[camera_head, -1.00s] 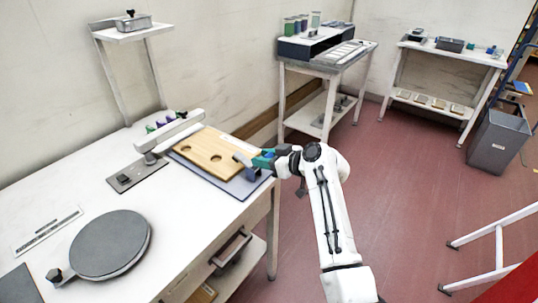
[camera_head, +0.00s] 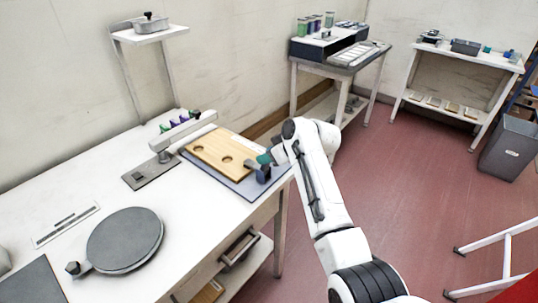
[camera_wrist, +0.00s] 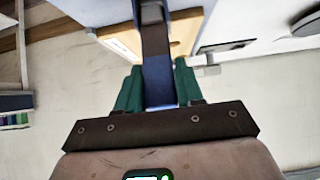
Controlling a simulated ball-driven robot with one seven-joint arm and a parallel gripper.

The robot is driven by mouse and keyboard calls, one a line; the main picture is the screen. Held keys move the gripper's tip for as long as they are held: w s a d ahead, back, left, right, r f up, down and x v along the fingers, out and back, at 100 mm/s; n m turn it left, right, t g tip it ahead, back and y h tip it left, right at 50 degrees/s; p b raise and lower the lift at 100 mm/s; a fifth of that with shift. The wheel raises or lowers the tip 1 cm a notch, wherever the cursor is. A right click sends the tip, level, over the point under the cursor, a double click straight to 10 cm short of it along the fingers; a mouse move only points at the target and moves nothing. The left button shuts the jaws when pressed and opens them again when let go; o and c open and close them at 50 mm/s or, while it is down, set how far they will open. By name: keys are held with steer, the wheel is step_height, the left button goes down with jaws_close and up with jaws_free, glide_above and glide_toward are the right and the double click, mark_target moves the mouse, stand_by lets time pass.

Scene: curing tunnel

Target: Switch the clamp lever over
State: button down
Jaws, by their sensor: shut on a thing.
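The clamp lever (camera_head: 263,173), dark blue-grey, stands at the right end of a wooden board (camera_head: 206,145) with round holes. The board lies on a grey-blue plate (camera_head: 243,188) at the worktable's right edge. My gripper (camera_head: 267,160), with green fingers, is at the lever and partly hidden behind my wrist. In the wrist view, the fingers of my gripper (camera_wrist: 158,88) are shut on the lever (camera_wrist: 158,78), a blue and grey bar running up between them. The board (camera_wrist: 185,32) shows behind it. The lever's pivot is not clear.
A white arm-like bar (camera_head: 187,130) on a grey base reaches toward the board's left side. A round grey plate (camera_head: 125,240) lies at the table's front. A side table (camera_head: 340,60) stands behind my arm; red floor (camera_head: 420,200) is open to the right.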

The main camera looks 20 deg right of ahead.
steer(key=c, duration=0.8)
jaws_free()
steer(key=shift+w, duration=0.1)
steer(key=v, duration=1)
steer(key=shift+s+d+r+b, duration=0.15)
steer(key=shift+s+r+b, duration=0.05)
steer(key=shift+s+b, duration=0.15)
